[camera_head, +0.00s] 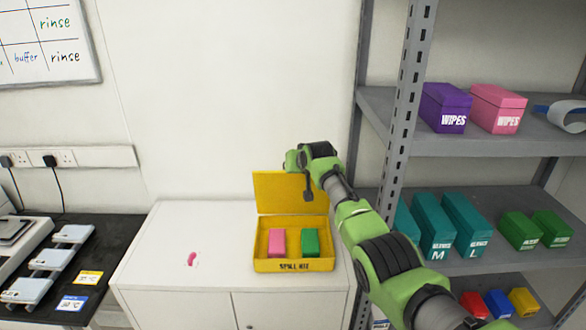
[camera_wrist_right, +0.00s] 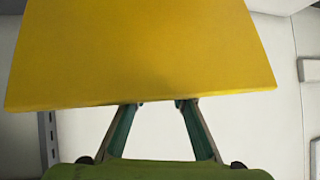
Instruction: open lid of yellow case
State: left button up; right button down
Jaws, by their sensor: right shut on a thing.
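The yellow case (camera_head: 293,266) stands on a white cabinet in the head view, with "SPILL KIT" on its front. Its lid (camera_head: 277,190) stands raised, close to upright, at the back. A pink block (camera_head: 277,242) and a green block (camera_head: 310,241) are inside the case. My right gripper (camera_head: 308,192) is at the right part of the lid, its fingertips hard to see there. In the right wrist view the lid (camera_wrist_right: 140,50) fills the upper part, and my right gripper (camera_wrist_right: 155,104) is shut on its edge. My left gripper is not in view.
The white cabinet top (camera_head: 160,260) is mostly clear left of the case, apart from a small pink thing (camera_head: 191,258). A metal shelf post (camera_head: 399,120) and shelves with boxes stand close on the right. A black bench (camera_head: 85,255) with trays is at the left.

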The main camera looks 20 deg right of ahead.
jog(key=shift+w+d+f, duration=0.1)
jog(key=shift+w+f, duration=0.05)
jog(key=shift+f, duration=0.5)
jog(key=c, duration=1.9)
grip_release()
jog(key=shift+o, duration=0.9)
jog(key=shift+w+f, duration=0.15)
jog(key=shift+w, duration=0.05)
jog(key=v, duration=1.2)
jog(key=shift+w+d, duration=0.1)
